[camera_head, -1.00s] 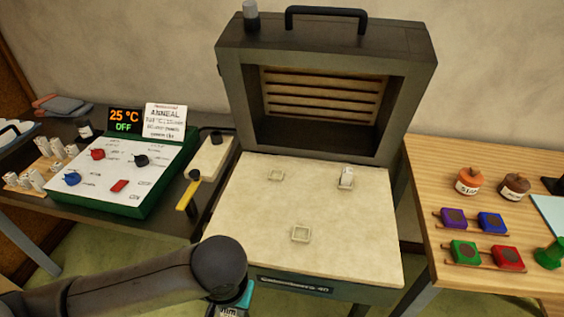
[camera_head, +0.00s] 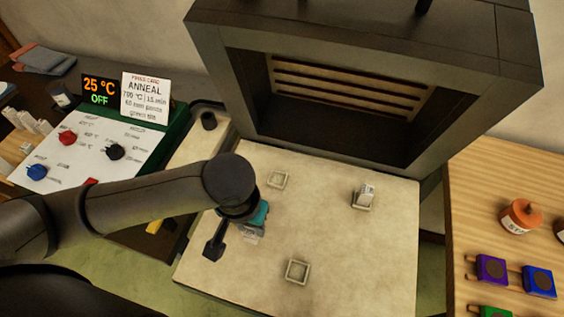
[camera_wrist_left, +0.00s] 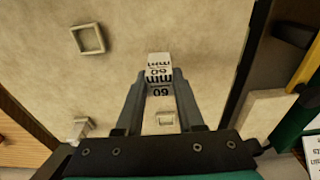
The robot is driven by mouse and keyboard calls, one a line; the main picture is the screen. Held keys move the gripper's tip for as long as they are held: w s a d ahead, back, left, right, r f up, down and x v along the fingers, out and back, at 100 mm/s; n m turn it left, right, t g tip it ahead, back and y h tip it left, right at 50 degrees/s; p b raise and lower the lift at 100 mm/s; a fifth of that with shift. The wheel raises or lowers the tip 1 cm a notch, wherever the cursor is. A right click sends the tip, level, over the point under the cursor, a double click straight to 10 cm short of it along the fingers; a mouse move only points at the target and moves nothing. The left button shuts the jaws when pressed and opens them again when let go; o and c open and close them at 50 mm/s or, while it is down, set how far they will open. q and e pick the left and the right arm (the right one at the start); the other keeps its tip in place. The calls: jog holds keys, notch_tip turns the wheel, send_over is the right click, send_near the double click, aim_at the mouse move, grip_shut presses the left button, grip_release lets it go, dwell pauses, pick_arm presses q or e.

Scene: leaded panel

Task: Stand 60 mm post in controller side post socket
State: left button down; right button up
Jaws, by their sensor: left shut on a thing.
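My left gripper (camera_wrist_left: 160,85) is shut on the white 60 mm post (camera_wrist_left: 159,68), whose "60 mm" marking shows in the left wrist view. In the head view the gripper (camera_head: 253,230) hangs over the left part of the pale slab (camera_head: 340,255), and its wrist hides most of the post. The controller side post socket (camera_head: 278,179), a small square frame, is empty and lies beyond the gripper; it also shows between the fingers in the left wrist view (camera_wrist_left: 165,118). The post is apart from it. My right gripper is not in view.
A second post (camera_head: 366,192) stands in the right socket (camera_head: 362,206). The front socket (camera_head: 297,271) is empty. The dark kiln (camera_head: 220,75) rises behind the slab. The controller (camera_head: 75,150) is at left, and a wooden table (camera_head: 480,205) with colored blocks at right.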

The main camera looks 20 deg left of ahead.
pick_arm(q)
jog(key=w, duration=0.7)
jog(key=shift+w+d+b, duration=0.15)
jog(key=shift+b, duration=0.2)
jog(key=w+b, duration=0.1)
jog(key=w, duration=0.9)
jog(key=shift+w+d, duration=0.1)
jog(key=shift+d, duration=0.1)
jog(key=shift+f+b, duration=0.5)
jog(key=shift+f, duration=1.2)
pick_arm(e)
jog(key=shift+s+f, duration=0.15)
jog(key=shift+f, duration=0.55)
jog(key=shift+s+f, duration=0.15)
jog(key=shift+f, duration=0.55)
pick_arm(q)
jog(key=c, duration=0.5)
grip_release()
jog(key=shift+f, duration=0.15)
jog(key=r, duration=0.2)
jog(key=r+p, duration=0.1)
jog(key=r, duration=0.4)
jog(key=shift+s+r+p, duration=0.3)
jog(key=shift+s+r, duration=0.1)
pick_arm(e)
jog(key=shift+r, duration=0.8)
pick_arm(q)
jog(key=shift+s, duration=0.1)
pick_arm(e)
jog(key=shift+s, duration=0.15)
